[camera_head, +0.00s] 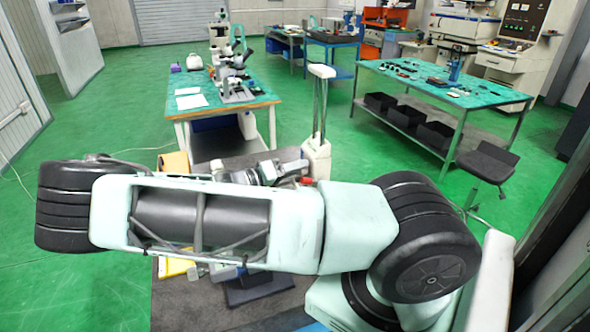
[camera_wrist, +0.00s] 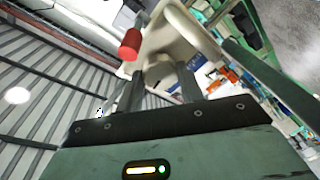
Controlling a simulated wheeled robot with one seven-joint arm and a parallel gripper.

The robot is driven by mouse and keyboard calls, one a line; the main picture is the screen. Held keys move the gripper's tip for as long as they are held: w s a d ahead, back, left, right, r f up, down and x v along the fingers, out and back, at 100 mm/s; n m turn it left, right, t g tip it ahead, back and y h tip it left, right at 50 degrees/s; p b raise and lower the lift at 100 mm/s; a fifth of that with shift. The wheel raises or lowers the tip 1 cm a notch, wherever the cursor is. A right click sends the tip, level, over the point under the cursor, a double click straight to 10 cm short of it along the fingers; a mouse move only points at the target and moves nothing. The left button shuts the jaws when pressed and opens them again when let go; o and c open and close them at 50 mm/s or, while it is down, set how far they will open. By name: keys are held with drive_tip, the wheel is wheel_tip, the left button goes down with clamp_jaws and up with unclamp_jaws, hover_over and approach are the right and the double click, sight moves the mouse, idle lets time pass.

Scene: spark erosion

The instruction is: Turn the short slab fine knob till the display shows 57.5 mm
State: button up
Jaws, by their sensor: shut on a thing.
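My gripper shows in the wrist view (camera_wrist: 163,82), its two dark fingers on either side of a rounded beige-grey piece (camera_wrist: 160,72). The fingers are shut on this piece, which looks like the fine knob, though its shape is partly hidden. A red cylinder (camera_wrist: 131,45) sticks out just beyond the left finger, on the pale body (camera_wrist: 183,32). In the head view a pale upright device with a tall column (camera_head: 318,150) stands behind my arm, with a red part (camera_head: 307,181) low on it. My arm hides much of the spot. No display reading is visible.
A green-topped bench with a microscope (camera_head: 236,88) stands at the back left. Another green-topped bench (camera_head: 440,82) with small parts and black bins is at the right, a dark stool (camera_head: 487,161) in front of it. Green floor is open at the left.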

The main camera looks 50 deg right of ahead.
drive_tip(key=n+y, duration=0.1)
drive_tip(key=n, duration=0.4)
drive_tip(key=shift+w+n, duration=0.1)
drive_tip(key=shift+n, duration=0.3)
drive_tip(key=n+y+p, duration=0.1)
drive_tip(key=n, duration=0.3)
drive_tip(key=shift+n+g, duration=0.3)
drive_tip(key=o, duration=1)
drive_tip(key=b+v, duration=0.6)
drive_tip(key=v, duration=1.1)
drive_tip(key=shift+w+a+f+b, duration=0.1)
drive_tip(key=shift+w+a+b, duration=0.1)
drive_tip(key=shift+b, duration=0.1)
